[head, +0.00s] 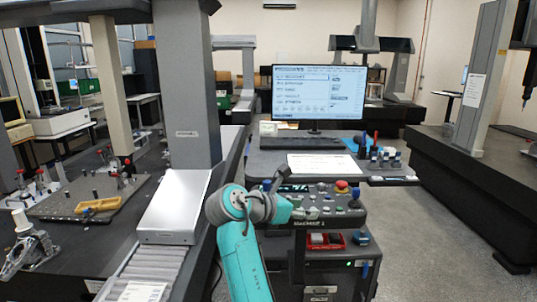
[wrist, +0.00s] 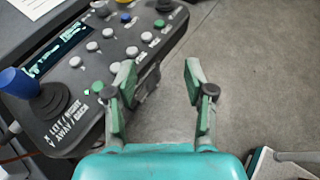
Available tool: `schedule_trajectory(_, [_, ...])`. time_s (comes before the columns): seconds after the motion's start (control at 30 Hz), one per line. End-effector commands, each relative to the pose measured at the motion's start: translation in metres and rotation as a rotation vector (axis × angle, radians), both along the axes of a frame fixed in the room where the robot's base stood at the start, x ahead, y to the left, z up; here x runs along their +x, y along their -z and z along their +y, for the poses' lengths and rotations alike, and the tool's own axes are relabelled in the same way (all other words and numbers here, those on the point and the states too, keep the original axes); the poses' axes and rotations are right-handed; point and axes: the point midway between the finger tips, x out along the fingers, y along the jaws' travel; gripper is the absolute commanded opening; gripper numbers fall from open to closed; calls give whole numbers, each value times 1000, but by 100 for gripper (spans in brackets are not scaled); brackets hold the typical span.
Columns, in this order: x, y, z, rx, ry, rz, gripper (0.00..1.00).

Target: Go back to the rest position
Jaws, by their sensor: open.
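My gripper (wrist: 160,85) is open and empty in the wrist view, its two green-padded fingers spread apart. The left finger overlaps the edge of a dark control panel (wrist: 128,52) in the picture, and grey floor shows between the fingers. I cannot tell any contact with the panel. In the head view my teal arm rises at the bottom centre and bends toward the panel (head: 325,208); the fingers cannot be made out clearly there.
The panel carries a blue-topped joystick (wrist: 40,92) and several buttons. A monitor (head: 318,93) stands on the desk behind it. Open floor (head: 435,215) lies at right.

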Motion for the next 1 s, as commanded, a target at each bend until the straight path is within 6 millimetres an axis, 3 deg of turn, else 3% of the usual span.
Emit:
schedule_trajectory(0.37, [0, 44, -10, 33, -25, -56, 54])
schedule_trajectory(0.57, [-3, 81, -18, 69, -48, -103, 54])
schedule_trajectory(0.77, [-13, 138, -30, 139, -82, -173, 54])
schedule_trajectory(1.0, [-46, 228, -49, 306, -130, -295, 54])
